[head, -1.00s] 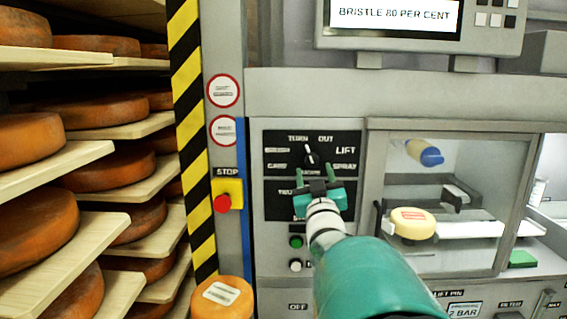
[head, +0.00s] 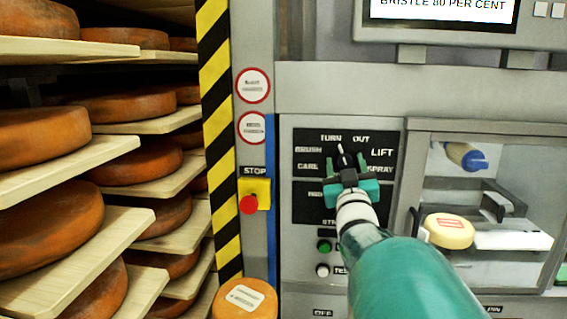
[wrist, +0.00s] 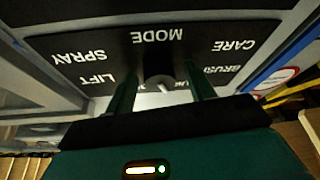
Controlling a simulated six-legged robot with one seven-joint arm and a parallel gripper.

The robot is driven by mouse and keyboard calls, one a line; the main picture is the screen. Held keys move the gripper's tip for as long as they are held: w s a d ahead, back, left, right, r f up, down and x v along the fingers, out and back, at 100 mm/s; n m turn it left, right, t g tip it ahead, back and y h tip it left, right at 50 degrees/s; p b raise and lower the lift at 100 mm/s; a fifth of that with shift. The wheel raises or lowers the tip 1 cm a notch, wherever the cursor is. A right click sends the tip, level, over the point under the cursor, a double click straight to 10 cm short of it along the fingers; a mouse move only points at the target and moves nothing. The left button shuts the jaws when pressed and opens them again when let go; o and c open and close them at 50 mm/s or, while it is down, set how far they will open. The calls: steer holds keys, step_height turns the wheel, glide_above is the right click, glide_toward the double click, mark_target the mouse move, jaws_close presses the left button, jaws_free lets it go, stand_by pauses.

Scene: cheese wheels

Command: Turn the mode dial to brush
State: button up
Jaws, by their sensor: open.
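The mode dial (head: 343,160) is a small dark knob with a white pointer mark on a black panel (head: 305,166). Its mark points up, near the words TURN and OUT. BRUSH (head: 308,149) is printed at the upper left, CARE at the lower left, LIFT and SPRAY at the right. My teal gripper (head: 349,166) is open in front of the dial. In the wrist view, which is upside down, the dial (wrist: 158,82) shows between the two fingers of my gripper (wrist: 162,92). I cannot tell whether either finger touches it.
A red stop button (head: 249,205) is left of the panel. Green (head: 324,246) and white (head: 322,270) buttons lie below. At the right, a glazed bay holds a pale cheese (head: 449,230). Shelves of cheese wheels (head: 50,220) fill the left. An orange wheel (head: 250,300) stands at the bottom.

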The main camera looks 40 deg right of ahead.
steer(key=shift+a, duration=0.1)
steer(key=c, duration=1)
steer(key=shift+o, duration=0.2)
steer(key=shift+n, duration=0.4)
steer(key=n+y, duration=0.1)
steer(key=n, duration=0.2)
steer(key=n+t+y, duration=0.1)
steer(key=n+y, duration=0.1)
steer(key=n, duration=0.1)
steer(key=shift+s, duration=0.1)
steer(key=shift+r+n+t+y, duration=0.15)
steer(key=shift+n+y, duration=0.45)
steer(key=shift+n, duration=0.65)
steer(key=shift+f+n+t+y, duration=0.15)
steer(key=shift+n+y, duration=0.45)
steer(key=shift+n, duration=0.65)
steer(key=shift+r, duration=0.1)
